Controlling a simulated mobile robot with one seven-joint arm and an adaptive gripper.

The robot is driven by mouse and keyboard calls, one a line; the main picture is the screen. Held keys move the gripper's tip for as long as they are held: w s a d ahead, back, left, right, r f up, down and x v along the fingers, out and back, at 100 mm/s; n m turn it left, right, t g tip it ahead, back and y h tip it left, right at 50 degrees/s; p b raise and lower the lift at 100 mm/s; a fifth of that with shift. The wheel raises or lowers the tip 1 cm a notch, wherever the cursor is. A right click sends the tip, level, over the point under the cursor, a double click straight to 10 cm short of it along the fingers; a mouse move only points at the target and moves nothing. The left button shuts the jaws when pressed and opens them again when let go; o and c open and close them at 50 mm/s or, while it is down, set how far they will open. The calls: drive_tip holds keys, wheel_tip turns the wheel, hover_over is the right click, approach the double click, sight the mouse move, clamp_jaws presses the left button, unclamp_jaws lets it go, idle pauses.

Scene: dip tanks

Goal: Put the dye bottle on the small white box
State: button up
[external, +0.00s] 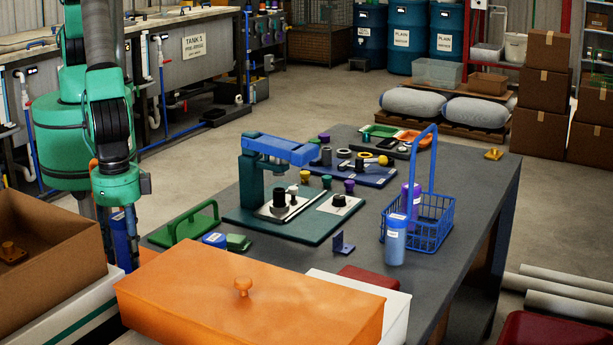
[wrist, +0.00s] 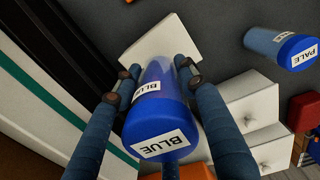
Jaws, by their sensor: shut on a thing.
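My gripper (wrist: 154,82) is shut on a blue dye bottle (wrist: 158,112) with BLUE on its cap and side. The cap faces the wrist camera. In the external view the bottle (external: 121,240) hangs beside the cardboard carton, partly hidden. A flat white surface (wrist: 158,40), perhaps the small white box, lies past the bottle's far end in the wrist view. I cannot tell whether they touch. A second bottle marked PALE (wrist: 290,48) stands to the right; it seems to be the blue-capped one (external: 214,240) behind the orange box.
An orange lidded box (external: 250,295) and an open cardboard carton (external: 60,275) stand in front. The grey table (external: 340,235) holds a green press (external: 275,180) and a blue wire basket (external: 432,220).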

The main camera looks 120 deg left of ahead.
sight(121, 216)
drive_tip(key=shift+f+p, duration=0.35)
drive_tip(key=shift+f, duration=1.65)
drive_tip(key=shift+f, duration=0.15)
drive_tip(key=o, duration=1.3)
drive_tip(key=shift+o, duration=0.2)
drive_tip(key=shift+r+b, duration=1)
drive_tip(key=shift+r, duration=5.1)
